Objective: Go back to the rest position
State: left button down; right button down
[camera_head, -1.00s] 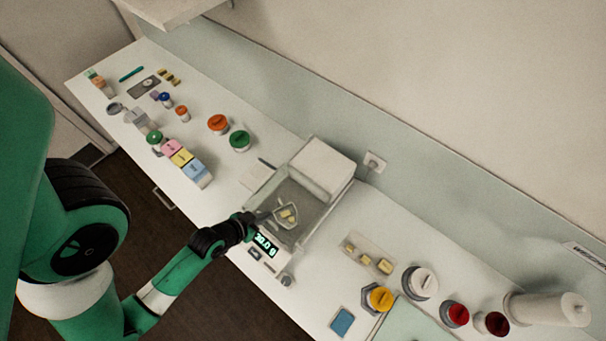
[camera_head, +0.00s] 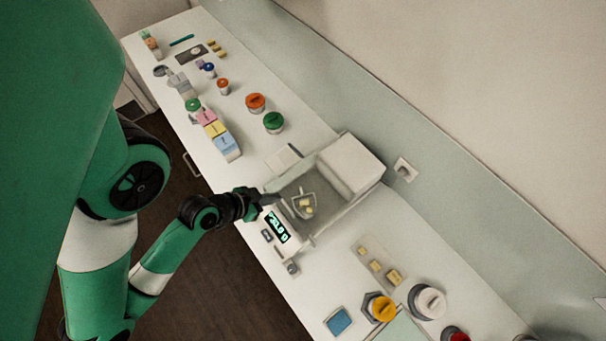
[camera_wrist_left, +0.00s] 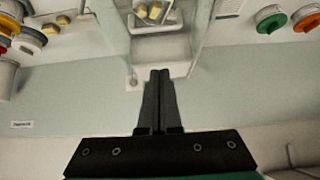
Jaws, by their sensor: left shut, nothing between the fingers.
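My left gripper (camera_head: 262,199) is in front of the balance (camera_head: 346,196), at its left side by the lit display (camera_head: 278,227). In the left wrist view my left gripper (camera_wrist_left: 160,73) is shut, its two fingers together with nothing between them. A small weighing boat (camera_head: 297,211) with yellowish pieces sits on the balance pan; the boat also shows at the top of the left wrist view (camera_wrist_left: 167,17). The gripper is apart from the boat. My right gripper is not in view.
Coloured boxes (camera_head: 213,129) and an orange-lidded jar (camera_head: 256,102) and green-lidded jar (camera_head: 274,122) stand behind the balance on the bench. Nearer are a tray with yellowish pieces (camera_head: 376,266), a yellow-topped jar (camera_head: 381,307) and a blue pad (camera_head: 339,320). Dark floor lies left.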

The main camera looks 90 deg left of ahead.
pick_arm(q)
jog(key=shift+w, duration=0.1)
dwell(0.3)
jog(key=w+a+r+m+t, duration=0.2)
jog(key=w+r+m+t, duration=0.1)
jog(key=w+r, duration=0.4)
jog(key=w+a+r+m+t, duration=0.25)
jog(key=w+r, duration=0.25)
jog(key=w, duration=0.5)
jog(key=w+d+r+m+t+h, duration=0.1)
jog(key=w+d+r+m+t, duration=0.15)
jog(key=w+r, duration=0.5)
jog(key=w+d+r+m+t+h, duration=0.1)
jog(key=w+d+r+t, duration=0.25)
jog(key=r, duration=0.65)
jog(key=s+d+r+t+h, duration=0.1)
jog(key=d+r+t, duration=0.3)
jog(key=r, duration=1.2)
jog(key=d+r+n+t+h, duration=0.1)
jog(key=d+r+t+h, duration=0.2)
jog(key=r, duration=1.4)
jog(key=d+t, duration=0.1)
jog(key=d, duration=0.2)
jog(key=shift+s+d+t+h, duration=0.2)
jog(key=shift+s+t+h, duration=0.15)
jog(key=shift+s+h, duration=0.05)
